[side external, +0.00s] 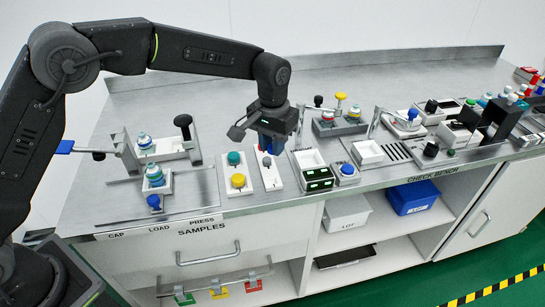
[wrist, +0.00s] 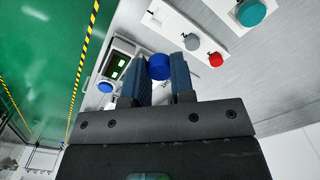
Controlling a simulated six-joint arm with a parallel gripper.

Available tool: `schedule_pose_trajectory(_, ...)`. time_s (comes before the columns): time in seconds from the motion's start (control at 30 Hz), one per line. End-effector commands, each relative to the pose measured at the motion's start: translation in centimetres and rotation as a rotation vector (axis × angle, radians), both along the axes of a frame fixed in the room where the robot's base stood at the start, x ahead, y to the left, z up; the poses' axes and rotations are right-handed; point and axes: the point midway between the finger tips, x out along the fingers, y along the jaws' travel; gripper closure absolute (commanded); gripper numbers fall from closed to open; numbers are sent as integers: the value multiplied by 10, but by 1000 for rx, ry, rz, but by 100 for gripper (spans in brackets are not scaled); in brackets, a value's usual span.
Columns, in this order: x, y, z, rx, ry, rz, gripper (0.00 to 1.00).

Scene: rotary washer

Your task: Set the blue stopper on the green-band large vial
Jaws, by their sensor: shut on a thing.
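My gripper (side external: 272,143) hangs above the bench, over the button plates. In the wrist view its two fingers (wrist: 158,82) are closed on a round blue stopper (wrist: 159,67), held between their tips. In the side view the stopper cannot be told apart from the blue fingers. Two clear vials with greenish-teal bands stand at the left: one vial (side external: 145,142) in the rear fixture and one vial (side external: 155,176) in the front holder. Both are apart from my gripper. Which one is the green-band large vial is too small to tell.
A plate with teal and yellow buttons (side external: 238,181) lies below my gripper, beside a narrow switch plate (side external: 268,168). A black-knobbed lever (side external: 183,121) stands at the rear fixture. The back of the bench is clear.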

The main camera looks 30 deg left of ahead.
Motion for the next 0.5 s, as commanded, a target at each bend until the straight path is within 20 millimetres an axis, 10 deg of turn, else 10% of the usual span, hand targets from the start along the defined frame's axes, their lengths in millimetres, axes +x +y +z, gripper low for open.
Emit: schedule_pose_trajectory(0.5,1,0,124,-2,-6,0,98)
